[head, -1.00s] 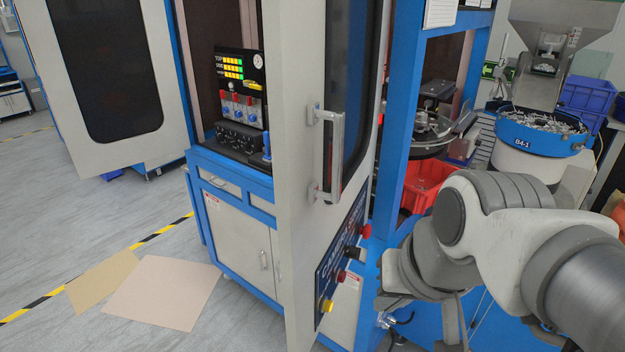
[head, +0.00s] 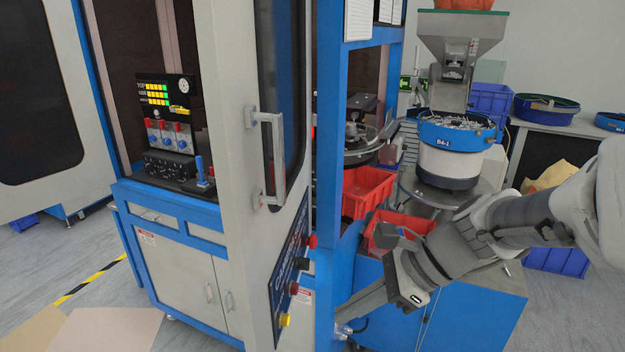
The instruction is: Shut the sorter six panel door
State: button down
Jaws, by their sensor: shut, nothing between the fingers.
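The sorter door (head: 235,120) is a tall grey panel with a dark window. It stands swung open from the blue-framed sorter cabinet (head: 330,160), with the control compartment showing to its left. A silver bar handle (head: 270,160) is upright on the door's face. Below it is a dark button panel (head: 290,275) with red, black and yellow buttons. My gripper (head: 345,314) is at the lower middle in the head view, pointing down-left, low and to the right of the door. It looks shut and empty, apart from the handle. Its fingertips are small and partly unclear.
Red bins (head: 366,190) and a bowl feeder (head: 455,150) stand to the right, behind my arm. A control box (head: 168,125) with lights and knobs sits in the cabinet. Flat tan sheets (head: 105,330) lie on the floor at lower left, where the floor is otherwise open.

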jog(key=m, duration=0.1)
jog(key=b, duration=0.1)
send_near(268, 334)
jog(key=shift+x, duration=3.05)
jog(key=shift+f, duration=0.15)
